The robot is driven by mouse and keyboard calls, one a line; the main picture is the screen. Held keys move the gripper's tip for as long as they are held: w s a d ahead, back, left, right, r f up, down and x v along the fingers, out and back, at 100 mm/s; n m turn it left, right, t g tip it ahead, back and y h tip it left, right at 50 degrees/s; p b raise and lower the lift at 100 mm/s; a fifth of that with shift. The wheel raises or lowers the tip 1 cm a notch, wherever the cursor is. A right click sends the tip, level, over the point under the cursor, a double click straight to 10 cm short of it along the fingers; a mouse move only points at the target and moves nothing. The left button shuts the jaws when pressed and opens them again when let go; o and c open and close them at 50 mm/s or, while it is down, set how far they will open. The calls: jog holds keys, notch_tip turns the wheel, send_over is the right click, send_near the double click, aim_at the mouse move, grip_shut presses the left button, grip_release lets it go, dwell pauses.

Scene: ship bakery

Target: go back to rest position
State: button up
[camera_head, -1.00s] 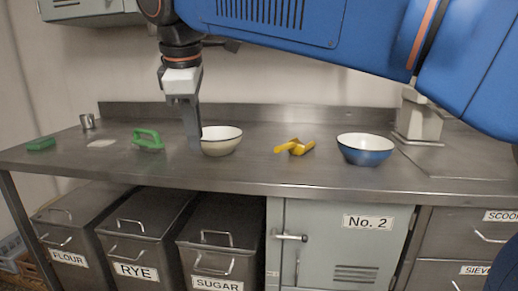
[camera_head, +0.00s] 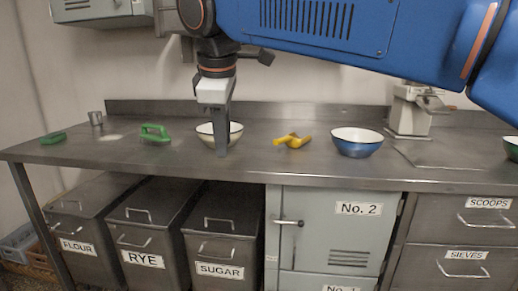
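My gripper (camera_head: 221,148) hangs from the blue arm, pointing down, in front of the white bowl (camera_head: 234,131) on the steel counter. It hides part of the bowl. I see the fingers edge-on as one grey shape, so I cannot tell whether they are open or shut. Nothing shows hanging from them. My blue arm crosses the top of the view.
The steel counter (camera_head: 330,173) holds a yellow scoop (camera_head: 292,141), a blue bowl (camera_head: 357,142), a green-handled tool (camera_head: 155,133), a green block (camera_head: 53,138), a metal cup (camera_head: 96,118) and a scale (camera_head: 410,112). A green bowl (camera_head: 512,147) is cut off at right. Bins and cabinets stand below.

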jog(key=s+d+f+m, duration=0.2)
jog(key=d+f+m, duration=0.3)
jog(key=d, duration=0.7)
jog(key=s+d+f+m, duration=0.2)
jog(key=d+f+m, duration=0.2)
jog(key=d+f, duration=0.6)
jog(key=s+d+f+m+t, duration=0.1)
jog(key=s+d+f+m, duration=0.7)
jog(key=s+d+f, duration=0.4)
notch_tip(320, 180, down, 4)
jog(key=d, duration=0.2)
jog(key=shift+d+r, duration=0.25)
jog(key=shift+d, duration=0.05)
